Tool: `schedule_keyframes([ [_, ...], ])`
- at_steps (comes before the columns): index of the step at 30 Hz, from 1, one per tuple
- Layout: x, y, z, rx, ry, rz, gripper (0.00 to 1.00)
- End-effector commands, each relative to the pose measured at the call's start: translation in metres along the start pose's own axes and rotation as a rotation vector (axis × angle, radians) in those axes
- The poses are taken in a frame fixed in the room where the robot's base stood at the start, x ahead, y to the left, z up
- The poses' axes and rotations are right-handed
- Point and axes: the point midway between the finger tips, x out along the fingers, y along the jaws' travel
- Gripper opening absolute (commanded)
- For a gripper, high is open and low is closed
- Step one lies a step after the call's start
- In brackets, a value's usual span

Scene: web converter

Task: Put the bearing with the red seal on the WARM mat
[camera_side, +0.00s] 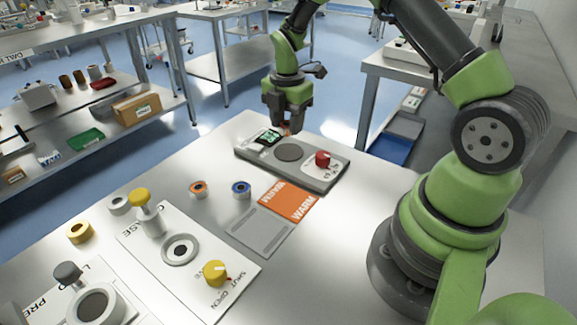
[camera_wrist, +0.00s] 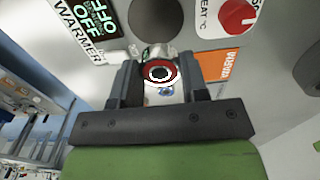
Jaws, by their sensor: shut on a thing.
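My gripper (camera_side: 287,124) is shut on the bearing with the red seal (camera_wrist: 160,73), which sits between the two fingers in the wrist view. In the side view the gripper hangs above the back part of the warmer unit, near its display, and mostly hides the bearing. The orange WARM mat (camera_side: 288,199) lies on the table in front of the warmer, nearer the camera than my gripper. It also shows in the wrist view (camera_wrist: 224,64), to the right of the fingers. No bearing is seen on its orange part.
The warmer (camera_side: 333,181) has a round grey plate (camera_side: 289,152) and a red knob (camera_side: 322,159). A grey panel (camera_side: 260,232) adjoins the mat. Orange-sealed (camera_side: 199,189) and blue-sealed (camera_side: 241,189) bearings stand left of the mat. A white board (camera_side: 205,296) with a yellow knob lies front left.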

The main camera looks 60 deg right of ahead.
Motion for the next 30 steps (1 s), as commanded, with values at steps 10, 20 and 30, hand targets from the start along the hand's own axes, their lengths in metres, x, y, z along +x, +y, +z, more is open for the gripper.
schedule_keyframes([
  [10, -0.019, -0.051, -0.083, -0.010, 0.000, 0.000, 0.15],
  [20, -0.001, -0.078, -0.105, -0.001, 0.000, -0.007, 0.15],
  [30, 0.041, -0.077, -0.105, -0.001, 0.000, -0.003, 0.15],
])
